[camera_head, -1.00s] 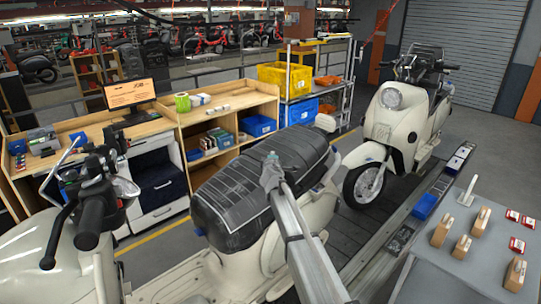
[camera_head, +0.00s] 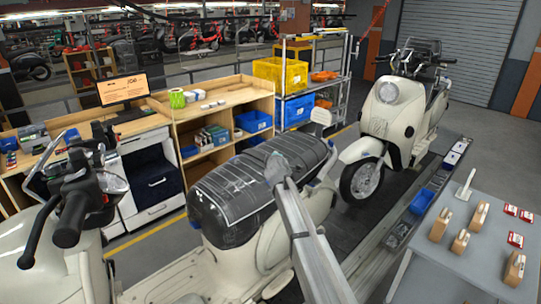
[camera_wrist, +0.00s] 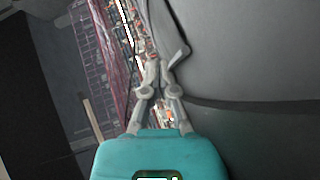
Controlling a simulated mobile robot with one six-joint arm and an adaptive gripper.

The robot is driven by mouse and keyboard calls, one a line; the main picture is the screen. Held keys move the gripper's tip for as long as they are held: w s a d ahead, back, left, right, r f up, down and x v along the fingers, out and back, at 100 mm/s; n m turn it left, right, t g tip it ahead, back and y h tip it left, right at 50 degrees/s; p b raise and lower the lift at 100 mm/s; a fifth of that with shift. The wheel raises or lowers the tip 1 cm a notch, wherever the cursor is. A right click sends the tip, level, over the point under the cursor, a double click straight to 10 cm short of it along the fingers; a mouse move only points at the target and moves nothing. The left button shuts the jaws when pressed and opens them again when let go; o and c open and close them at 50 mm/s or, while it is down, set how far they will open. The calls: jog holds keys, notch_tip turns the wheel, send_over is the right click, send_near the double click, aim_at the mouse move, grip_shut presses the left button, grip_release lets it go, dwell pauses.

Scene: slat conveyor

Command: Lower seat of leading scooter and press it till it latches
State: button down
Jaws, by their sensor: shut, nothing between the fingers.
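The nearest cream scooter (camera_head: 265,245) stands in the foreground, with a long black seat (camera_head: 225,205) in a clear, shiny wrap. The seat lies low over the body; I cannot tell whether it is latched. My gripper (camera_head: 274,168) is at the top of the seat, near the middle of its length, with my arm crossing in front of part of it. In the wrist view my gripper's grey fingers (camera_wrist: 161,64) are together and empty, beside a large smooth dark grey surface that looks like the seat (camera_wrist: 250,60). Whether they touch it is unclear.
Another cream scooter (camera_head: 388,115) stands behind on the same slat conveyor (camera_head: 335,260). A grey table (camera_head: 450,270) with brown blocks and red-white cards is at the right. A wooden workbench (camera_head: 165,110) and a monitor (camera_head: 122,90) stand at the left.

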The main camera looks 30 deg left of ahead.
jog(key=shift+f, duration=0.1)
jog(key=shift+s+d, duration=0.1)
jog(key=shift+s, duration=0.1)
jog(key=shift+s+d+r+p, duration=0.1)
jog(key=shift+r+p, duration=0.2)
jog(key=shift+p, duration=0.15)
jog(key=d+r+p, duration=0.2)
jog(key=s+d+r+p, duration=0.1)
jog(key=d+r+p, duration=0.1)
jog(key=s+d+r+p, duration=0.1)
jog(key=d+r+p, duration=0.1)
jog(key=shift+s+r, duration=0.15)
jog(key=shift+r, duration=0.2)
jog(key=shift+d+f, duration=0.1)
jog(key=shift+d, duration=0.05)
dwell(0.3)
